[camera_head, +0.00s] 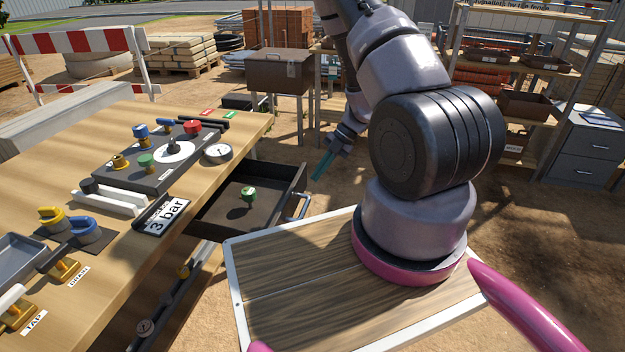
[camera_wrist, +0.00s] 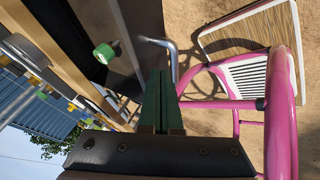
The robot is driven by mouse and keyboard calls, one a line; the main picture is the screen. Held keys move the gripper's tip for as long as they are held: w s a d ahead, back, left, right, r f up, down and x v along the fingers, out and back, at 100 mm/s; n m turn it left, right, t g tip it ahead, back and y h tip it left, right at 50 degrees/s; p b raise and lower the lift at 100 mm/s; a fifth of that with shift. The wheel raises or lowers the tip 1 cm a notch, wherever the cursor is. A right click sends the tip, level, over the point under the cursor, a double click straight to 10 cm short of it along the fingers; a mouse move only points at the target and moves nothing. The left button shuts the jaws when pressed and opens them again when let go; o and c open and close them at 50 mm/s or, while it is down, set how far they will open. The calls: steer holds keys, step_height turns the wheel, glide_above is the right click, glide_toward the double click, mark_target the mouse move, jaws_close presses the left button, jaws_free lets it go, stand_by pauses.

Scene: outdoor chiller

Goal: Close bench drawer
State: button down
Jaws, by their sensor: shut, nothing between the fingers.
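The bench drawer (camera_head: 226,207) is pulled out from under the right side of the wooden bench (camera_head: 110,215). It is dark inside and holds a small green and white item (camera_head: 249,194). Its metal handle (camera_head: 299,206) is on the outer front. My gripper (camera_head: 323,166) is above and just beyond the drawer's outer end, its green fingers together and empty. In the wrist view my gripper (camera_wrist: 161,85) points toward the drawer, with the bent handle (camera_wrist: 163,47) just past the fingertips. I cannot tell whether the fingers touch the drawer front.
My wooden-topped base stands close to the drawer's front. On the bench are a dark valve panel (camera_head: 155,158), a gauge (camera_head: 217,153) and a "3 bar" sign (camera_head: 164,215). A brown box on legs (camera_head: 280,72) and shelving (camera_head: 530,60) stand behind. Bare ground lies beyond the drawer.

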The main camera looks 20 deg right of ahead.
glide_toward(294, 206)
steer(key=x, duration=0.5)
steer(key=shift+d, duration=0.1)
steer(key=w+a, duration=0.4)
steer(key=a, duration=0.1)
steer(key=w+a, duration=0.4)
steer(key=a, duration=0.2)
steer(key=w+a, duration=0.3)
steer(key=a, duration=0.2)
steer(key=shift+w+a, duration=0.2)
steer(key=shift+w, duration=0.2)
steer(key=shift+w+a+r, duration=0.1)
steer(key=shift+w+a, duration=0.1)
steer(key=shift+a, duration=0.2)
steer(key=shift+w+r, duration=0.1)
